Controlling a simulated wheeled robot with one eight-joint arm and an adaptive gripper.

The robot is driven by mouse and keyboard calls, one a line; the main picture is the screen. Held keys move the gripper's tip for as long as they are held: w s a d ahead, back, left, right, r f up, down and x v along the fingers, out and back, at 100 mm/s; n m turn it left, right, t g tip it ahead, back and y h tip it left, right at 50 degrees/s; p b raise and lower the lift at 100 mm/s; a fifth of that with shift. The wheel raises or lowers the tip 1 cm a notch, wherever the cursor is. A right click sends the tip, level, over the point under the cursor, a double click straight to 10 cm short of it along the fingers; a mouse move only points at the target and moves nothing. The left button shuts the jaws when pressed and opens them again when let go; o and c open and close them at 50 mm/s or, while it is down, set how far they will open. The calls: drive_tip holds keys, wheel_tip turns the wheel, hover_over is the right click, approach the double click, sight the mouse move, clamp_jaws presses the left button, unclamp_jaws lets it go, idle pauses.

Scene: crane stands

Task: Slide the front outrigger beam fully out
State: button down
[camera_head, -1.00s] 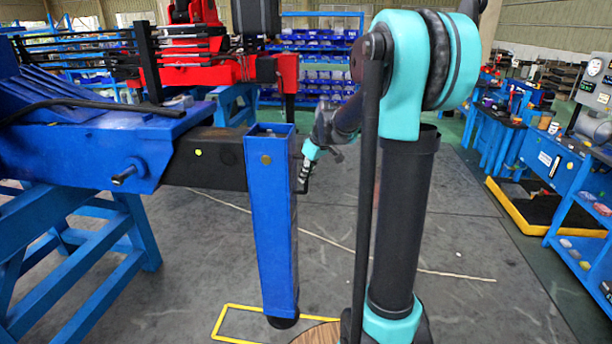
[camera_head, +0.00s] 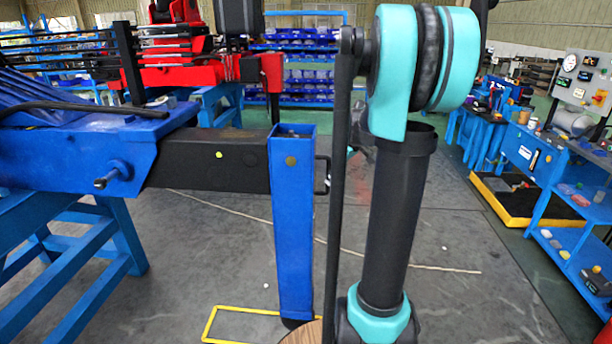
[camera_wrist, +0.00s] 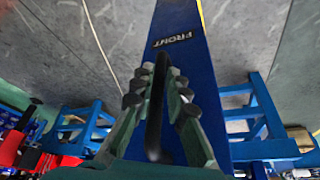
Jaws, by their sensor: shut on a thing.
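The front outrigger beam (camera_head: 235,165) is a black box section with a yellow-green dot, sticking out to the right of its blue housing (camera_head: 80,155). The blue upright leg (camera_head: 292,220) stands at its outer end. A black handle (camera_head: 325,175) sits on the leg's right face. In the wrist view the leg (camera_wrist: 180,60) carries the word FRONT. There my gripper (camera_wrist: 158,85) has its fingers on both sides of the black handle (camera_wrist: 155,125), shut on it. In the head view my arm's dark column hides most of the gripper.
A blue trestle (camera_head: 100,240) carries the housing at left. A yellow floor outline (camera_head: 215,318) lies by the leg's foot. Blue workbenches (camera_head: 530,155) and a yellow-edged tray (camera_head: 500,215) stand at right. Grey floor beyond the leg is open.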

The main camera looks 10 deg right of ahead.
drive_tip(key=s+d, duration=0.2)
drive_tip(key=d, duration=1)
drive_tip(key=shift+s+d, duration=0.15)
drive_tip(key=shift+s, duration=0.15)
drive_tip(key=c, duration=1.6)
unclamp_jaws()
drive_tip(key=shift+o, duration=0.3)
drive_tip(key=shift+s, duration=0.1)
drive_tip(key=v, duration=1.2)
drive_tip(key=shift+s, duration=0.1)
